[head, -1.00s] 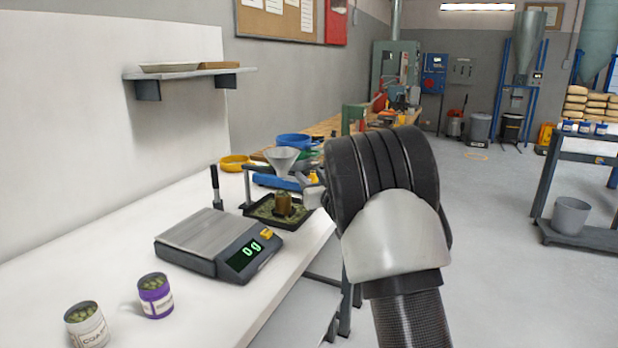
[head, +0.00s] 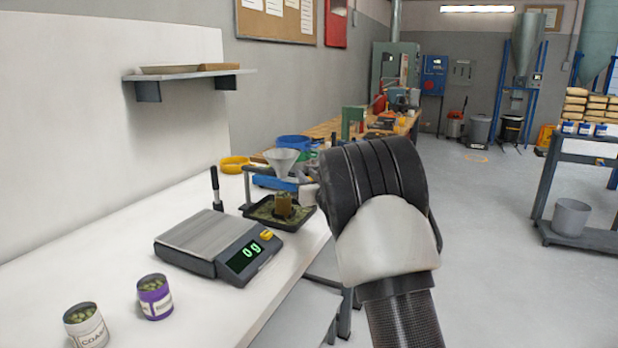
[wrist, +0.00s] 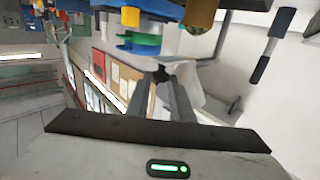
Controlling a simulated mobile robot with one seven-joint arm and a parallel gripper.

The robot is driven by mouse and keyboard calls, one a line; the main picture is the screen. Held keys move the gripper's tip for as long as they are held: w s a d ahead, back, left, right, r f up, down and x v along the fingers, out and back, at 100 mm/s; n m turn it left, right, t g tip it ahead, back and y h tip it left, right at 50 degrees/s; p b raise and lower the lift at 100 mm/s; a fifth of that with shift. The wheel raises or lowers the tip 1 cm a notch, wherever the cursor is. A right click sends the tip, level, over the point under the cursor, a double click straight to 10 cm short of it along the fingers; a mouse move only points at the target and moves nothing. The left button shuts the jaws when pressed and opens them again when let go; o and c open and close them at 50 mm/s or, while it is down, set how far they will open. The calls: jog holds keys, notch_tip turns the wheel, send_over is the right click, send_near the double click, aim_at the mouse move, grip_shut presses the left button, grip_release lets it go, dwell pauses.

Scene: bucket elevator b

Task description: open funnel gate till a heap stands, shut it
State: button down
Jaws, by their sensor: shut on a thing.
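The pale grey funnel (head: 283,161) sits in a stand at the far end of the white bench. A small brown cup (head: 283,205) stands below it in a black tray (head: 302,222). Green grains lie around the cup; whether they heap in it is too small to tell. In the wrist view the funnel (wrist: 188,85) is right beside my gripper (wrist: 161,78), whose fingers are closed around a small dark piece at the funnel, apparently the gate's handle. My arm hides the gripper in the head view. Whether the gate is open cannot be seen.
A scale (head: 215,243) reading 0 g stands nearer on the bench. A white pot (head: 86,328) and a purple pot (head: 155,297) of green grains stand at the front. A black-handled tool (head: 215,188) stands upright behind the scale.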

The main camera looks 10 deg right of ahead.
jog(key=shift+w+a, duration=0.55)
jog(key=shift+a, duration=0.25)
jog(key=c, duration=1.6)
grip_release()
jog(key=shift+s, duration=0.15)
jog(key=s+d, duration=0.1)
jog(key=s, duration=0.4)
jog(key=s+d, duration=0.1)
jog(key=s, duration=0.5)
jog(key=s+d+p, duration=0.1)
jog(key=s, duration=0.5)
jog(key=shift+d, duration=0.2)
